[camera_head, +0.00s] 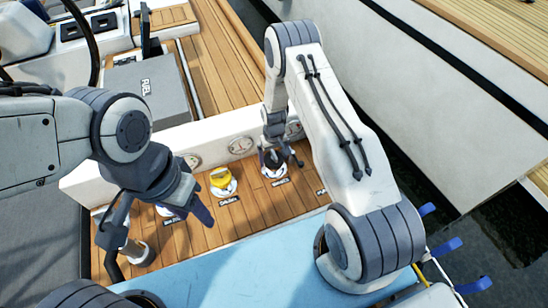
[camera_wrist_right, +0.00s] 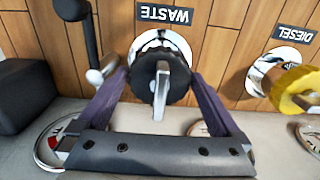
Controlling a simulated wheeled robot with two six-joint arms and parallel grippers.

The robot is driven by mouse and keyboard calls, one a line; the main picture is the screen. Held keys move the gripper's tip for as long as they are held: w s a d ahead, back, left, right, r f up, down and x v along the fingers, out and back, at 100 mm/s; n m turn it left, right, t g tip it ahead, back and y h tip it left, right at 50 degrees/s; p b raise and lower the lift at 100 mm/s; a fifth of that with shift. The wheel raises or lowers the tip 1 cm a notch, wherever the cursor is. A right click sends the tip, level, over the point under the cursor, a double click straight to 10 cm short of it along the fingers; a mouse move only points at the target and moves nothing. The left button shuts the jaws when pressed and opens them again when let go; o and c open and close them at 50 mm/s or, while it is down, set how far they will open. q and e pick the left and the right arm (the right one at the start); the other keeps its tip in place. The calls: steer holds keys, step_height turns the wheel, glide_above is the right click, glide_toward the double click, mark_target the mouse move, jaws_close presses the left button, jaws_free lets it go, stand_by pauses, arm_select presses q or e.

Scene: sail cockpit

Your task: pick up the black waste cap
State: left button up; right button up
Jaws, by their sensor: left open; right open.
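The black waste cap (camera_wrist_right: 147,82) is round with a pale metal handle standing up across it. It sits on a chrome deck fitting by the WASTE label (camera_wrist_right: 166,14) in the right wrist view. In the head view the black cap (camera_head: 271,159) is partly hidden by my right gripper (camera_head: 284,157). My right gripper is open, with one purple finger on each side of the cap; I cannot tell whether they touch it. My left gripper (camera_head: 155,228) is open and empty, over the deck at the left, away from the cap.
A yellow cap (camera_head: 221,177) on the DIESEL fitting (camera_wrist_right: 262,68) stands beside the waste fitting. A white wall with round gauges (camera_head: 241,145) runs behind the caps. A grey FUEL box (camera_head: 150,92) stands further back. A black handle (camera_wrist_right: 76,20) is near the waste fitting.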

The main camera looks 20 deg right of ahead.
steer(key=shift+f, duration=0.25)
steer(key=c, duration=1.2)
steer(key=shift+r, duration=0.2)
